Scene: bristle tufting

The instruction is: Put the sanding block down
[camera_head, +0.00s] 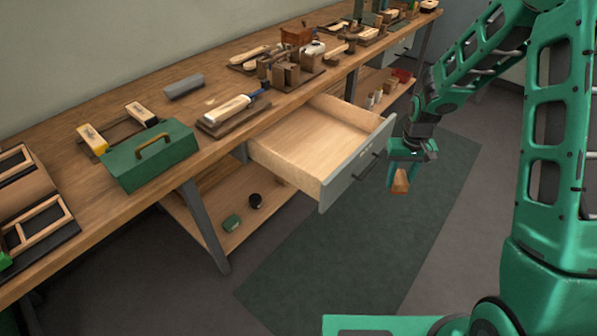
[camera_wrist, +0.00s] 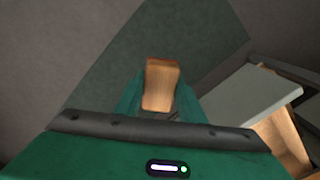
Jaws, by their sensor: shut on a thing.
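The sanding block looks like a small wooden block (camera_head: 400,181) held below my gripper (camera_head: 397,168), to the right of the open drawer's front in the head view. The block (camera_wrist: 161,82) also shows in the wrist view, between the two green fingers of my gripper (camera_wrist: 158,100). My gripper is shut on it, and it hangs in the air over the floor mat. The block's lower end is free; the fingers hide part of its sides.
An open, empty-looking drawer (camera_head: 313,143) juts from the workbench (camera_head: 215,152). A lower shelf (camera_head: 222,206) holds small items. The dark mat (camera_head: 330,235) is clear.

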